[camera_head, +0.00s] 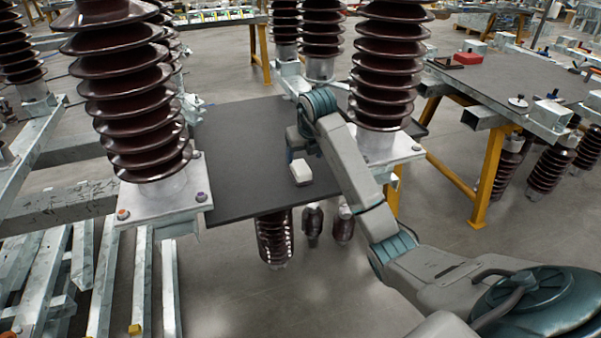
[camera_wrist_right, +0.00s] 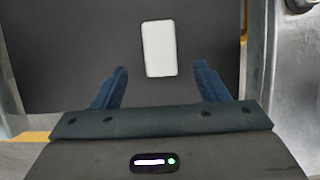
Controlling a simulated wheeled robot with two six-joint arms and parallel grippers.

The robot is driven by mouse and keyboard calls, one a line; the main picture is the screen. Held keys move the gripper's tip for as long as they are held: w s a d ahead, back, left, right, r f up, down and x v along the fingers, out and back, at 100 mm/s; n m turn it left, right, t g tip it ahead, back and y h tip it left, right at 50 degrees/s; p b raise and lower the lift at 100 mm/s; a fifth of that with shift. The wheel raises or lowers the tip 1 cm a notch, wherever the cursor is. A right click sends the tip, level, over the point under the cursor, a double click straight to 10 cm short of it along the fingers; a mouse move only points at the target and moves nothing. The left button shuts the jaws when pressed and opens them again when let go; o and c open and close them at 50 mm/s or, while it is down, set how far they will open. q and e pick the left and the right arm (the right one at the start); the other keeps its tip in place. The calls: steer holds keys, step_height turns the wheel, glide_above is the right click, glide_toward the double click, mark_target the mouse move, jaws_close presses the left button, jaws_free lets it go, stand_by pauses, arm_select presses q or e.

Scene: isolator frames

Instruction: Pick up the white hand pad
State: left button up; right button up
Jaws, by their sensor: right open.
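The white hand pad (camera_head: 301,172) lies on a dark grey board between two brown ribbed insulators in the head view. In the head view my right arm reaches over the board and mostly hides the right gripper (camera_head: 292,158) beside the pad. My left gripper is not in view.
The dark board (camera_head: 235,150) is otherwise bare. Tall insulators stand left (camera_head: 135,100) and right (camera_head: 385,70) of it on metal plates. A table (camera_head: 510,80) with yellow legs and a red item (camera_head: 467,58) stands at the right. Metal beams lie at the lower left.

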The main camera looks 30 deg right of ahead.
mark_target(301, 166)
steer(key=shift+w+f, duration=0.25)
steer(key=shift+f, duration=0.45)
steer(key=x, duration=0.4)
steer(key=shift+w+d+f, duration=0.15)
steer(key=shift+w, duration=0.1)
steer(key=shift+w+f, duration=0.2)
steer(key=shift+f, duration=0.15)
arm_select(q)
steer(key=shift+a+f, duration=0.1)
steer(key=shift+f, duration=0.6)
arm_select(e)
steer(key=c, duration=1.2)
steer(key=shift+r, duration=0.15)
